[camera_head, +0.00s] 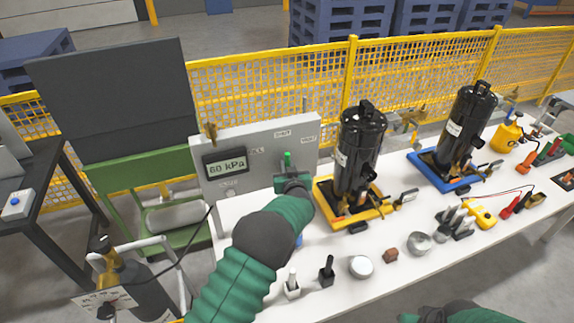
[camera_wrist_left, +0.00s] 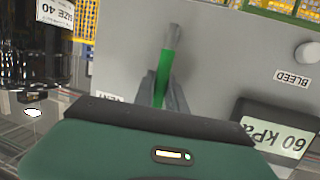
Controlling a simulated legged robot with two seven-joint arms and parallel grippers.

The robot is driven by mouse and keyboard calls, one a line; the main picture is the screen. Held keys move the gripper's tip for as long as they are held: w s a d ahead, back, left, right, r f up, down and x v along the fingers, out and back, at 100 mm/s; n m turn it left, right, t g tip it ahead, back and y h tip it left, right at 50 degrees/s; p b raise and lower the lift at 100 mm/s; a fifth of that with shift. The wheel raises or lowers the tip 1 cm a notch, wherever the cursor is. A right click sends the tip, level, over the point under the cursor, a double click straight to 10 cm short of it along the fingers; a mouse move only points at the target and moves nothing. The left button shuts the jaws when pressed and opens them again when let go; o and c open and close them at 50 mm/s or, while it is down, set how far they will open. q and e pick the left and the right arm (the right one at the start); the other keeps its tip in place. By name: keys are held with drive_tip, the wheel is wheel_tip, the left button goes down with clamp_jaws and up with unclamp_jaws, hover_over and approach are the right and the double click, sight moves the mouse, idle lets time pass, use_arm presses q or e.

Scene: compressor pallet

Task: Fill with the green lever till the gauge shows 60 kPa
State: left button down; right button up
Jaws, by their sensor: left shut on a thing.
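The grey panel (camera_head: 262,140) stands upright at the back of the white table. Its gauge (camera_head: 226,164) reads 60 kPa; it also shows upside down in the left wrist view (camera_wrist_left: 272,135). The green lever (camera_head: 287,159) sticks up at the right part of the panel. In the left wrist view the green lever (camera_wrist_left: 166,65) runs between the two grey fingers. My left gripper (camera_head: 290,180) is shut on the lever.
Two black compressors stand to the right, one on a yellow tray (camera_head: 383,212) close to my left gripper, one on a blue tray (camera_head: 428,158).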

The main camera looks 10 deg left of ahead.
use_arm(q)
drive_tip(key=shift+s+d+f, duration=0.15)
drive_tip(key=shift+f, duration=0.3)
drive_tip(key=c, duration=1.6)
unclamp_jaws()
drive_tip(key=shift+o, duration=1.1)
drive_tip(key=shift+r, duration=0.25)
drive_tip(key=shift+r, duration=0.1)
drive_tip(key=b+v, duration=0.2)
drive_tip(key=v, duration=1.4)
drive_tip(key=shift+s+d+b, duration=0.2)
drive_tip(key=shift+b, duration=0.1)
